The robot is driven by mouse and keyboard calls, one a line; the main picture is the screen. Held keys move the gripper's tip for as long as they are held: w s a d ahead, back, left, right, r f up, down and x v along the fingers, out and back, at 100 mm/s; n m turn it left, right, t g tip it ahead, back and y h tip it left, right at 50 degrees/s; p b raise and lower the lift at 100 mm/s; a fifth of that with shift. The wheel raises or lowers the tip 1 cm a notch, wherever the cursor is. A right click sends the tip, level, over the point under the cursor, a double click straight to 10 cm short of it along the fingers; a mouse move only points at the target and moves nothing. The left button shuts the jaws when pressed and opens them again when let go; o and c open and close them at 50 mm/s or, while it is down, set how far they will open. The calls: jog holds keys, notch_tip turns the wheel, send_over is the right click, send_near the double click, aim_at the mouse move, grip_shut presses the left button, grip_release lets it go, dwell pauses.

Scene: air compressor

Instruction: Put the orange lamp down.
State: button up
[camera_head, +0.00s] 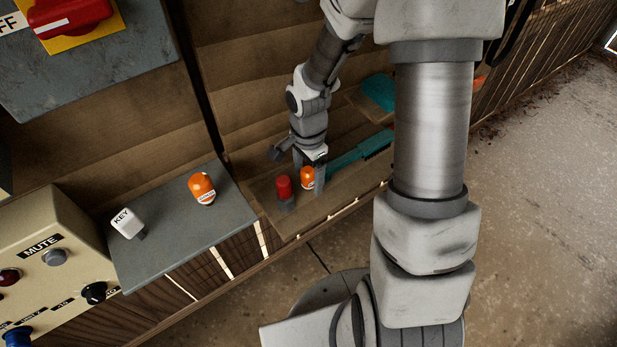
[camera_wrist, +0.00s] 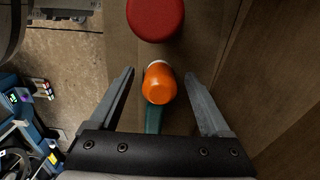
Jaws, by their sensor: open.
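An orange lamp (camera_head: 307,178) with a pale base stands on the wooden shelf beside a red-topped piece. In the wrist view this orange lamp (camera_wrist: 159,86) sits between the two fingers of my gripper (camera_wrist: 160,74), with a gap on each side. My gripper (camera_head: 308,181) is open and low over the shelf, its fingers on either side of the lamp. A second orange lamp (camera_head: 202,187) with a white label stands on the grey plate to the left. The lamp's contact with the shelf is partly hidden.
The red-topped piece (camera_head: 284,190) stands close to my gripper, also in the wrist view (camera_wrist: 155,18). A teal brush (camera_head: 357,153) lies to the right. A white KEY block (camera_head: 127,222) is on the grey plate (camera_head: 170,245), beside the MUTE box (camera_head: 50,230). A wooden wall rises behind.

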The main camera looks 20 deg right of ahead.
aim_at(309, 169)
grip_shut()
dwell(0.3)
jog(key=shift+r, duration=0.15)
notch_tip(309, 169, up, 5)
jog(key=shift+f+p, duration=0.2)
jog(key=shift+p, duration=0.7)
jog(key=s+d+r+p, duration=0.2)
jog(key=s+d+r, duration=0.4)
jog(key=s+d, duration=0.2)
jog(key=shift+s, duration=0.25)
jog(key=shift+s, duration=0.1)
